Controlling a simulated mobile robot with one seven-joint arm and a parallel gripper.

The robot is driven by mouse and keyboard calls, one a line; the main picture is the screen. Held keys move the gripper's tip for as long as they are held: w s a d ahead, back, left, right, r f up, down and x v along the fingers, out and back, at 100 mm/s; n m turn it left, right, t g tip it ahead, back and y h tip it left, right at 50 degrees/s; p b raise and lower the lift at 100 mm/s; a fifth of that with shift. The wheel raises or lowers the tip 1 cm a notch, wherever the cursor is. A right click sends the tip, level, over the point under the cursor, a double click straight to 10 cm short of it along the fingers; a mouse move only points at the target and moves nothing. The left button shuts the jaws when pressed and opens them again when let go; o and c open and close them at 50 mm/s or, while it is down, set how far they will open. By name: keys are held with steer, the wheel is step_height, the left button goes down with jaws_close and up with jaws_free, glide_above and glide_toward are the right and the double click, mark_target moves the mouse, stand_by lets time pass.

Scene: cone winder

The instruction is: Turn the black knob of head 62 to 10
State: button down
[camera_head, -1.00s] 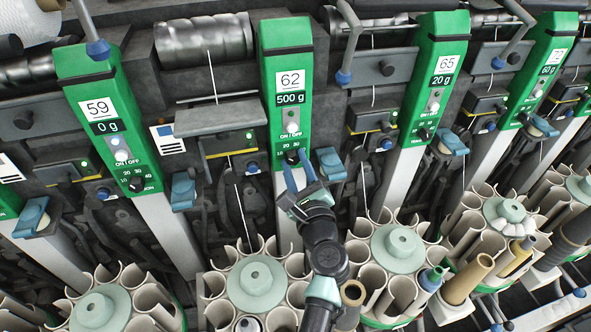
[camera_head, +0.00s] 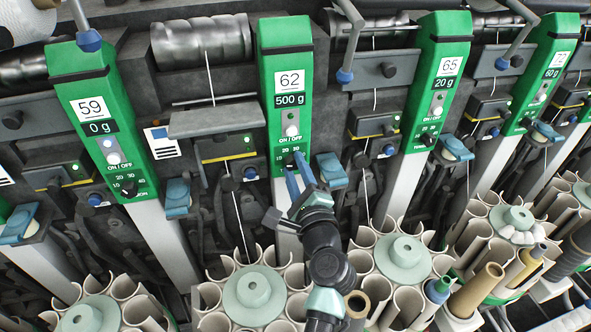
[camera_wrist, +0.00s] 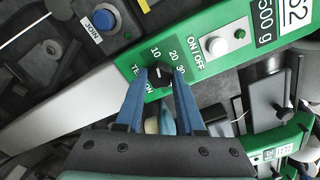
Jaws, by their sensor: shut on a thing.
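Head 62 is a green panel (camera_head: 286,75) with a 500 g display, in the middle of the head view. Its black knob (camera_wrist: 160,73) sits low on the panel, by a printed scale with 10, 20 and 30. My gripper (camera_wrist: 161,74) has its two blue fingers on either side of the knob, shut on it. In the head view my gripper (camera_head: 292,160) reaches the knob from below, and its fingers largely hide the knob. A pale mark shows on the knob in the wrist view, seemingly toward the 10, but its exact angle is hard to tell.
A white ON/OFF button (camera_wrist: 216,46) is just above the knob on the panel. A blue button (camera_wrist: 103,19) and a blue lever piece (camera_head: 331,170) are close by. Cone holders (camera_head: 254,290) stand below.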

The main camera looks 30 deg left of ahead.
steer(key=c, duration=0.5)
jaws_free()
steer(key=b+v, duration=0.1)
steer(key=v, duration=1.2)
